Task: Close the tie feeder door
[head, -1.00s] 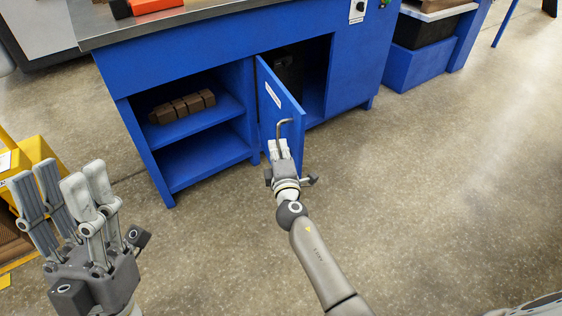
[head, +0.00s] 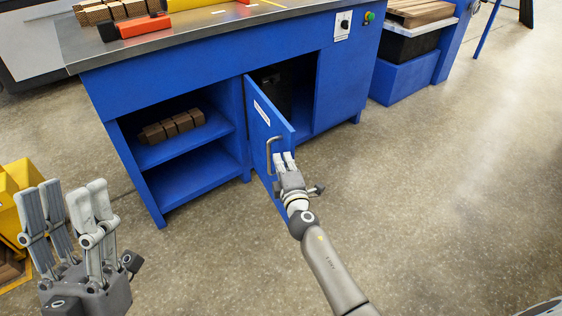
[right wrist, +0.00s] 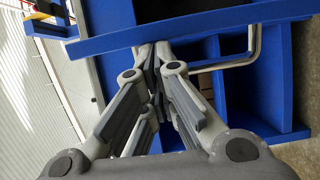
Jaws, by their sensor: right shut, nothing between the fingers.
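The blue tie feeder door (head: 262,118) stands ajar, swung out from the blue cabinet, with a white label on its outer face. Its grey handle (head: 269,155) is near the free edge. My right gripper (head: 284,158) is shut and empty, just right of the handle, in front of the door's free edge; I cannot tell whether it touches. In the right wrist view its fingertips meet beside the blue door (right wrist: 215,25) and the handle (right wrist: 253,52). My left gripper (head: 73,195) is open and empty, away from the door at lower left.
The cabinet (head: 200,95) has open shelves on the left with brown blocks (head: 172,127). A dark object (head: 272,85) sits inside the door's compartment. Yellow bins (head: 12,200) stand at far left. The floor right of the door is clear.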

